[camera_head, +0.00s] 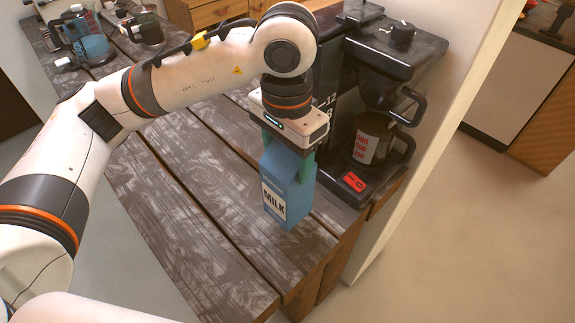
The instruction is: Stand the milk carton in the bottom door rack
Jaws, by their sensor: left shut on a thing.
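The blue milk carton (289,188) with a white MILK label is upright near the front right end of the wooden counter. My left gripper (288,150) comes down from above and is shut on the carton's upper part, with a green finger on each side. I cannot tell whether the carton's base touches the counter or hangs just above it. My right gripper is not in view. No fridge or door rack can be made out in this view.
A black coffee maker (396,62) with a glass pot (373,140) stands close to the right of the carton. A blue jug (92,44) stands at the counter's far left. The wooden counter (190,200) is bare left of the carton. Open floor lies to the right.

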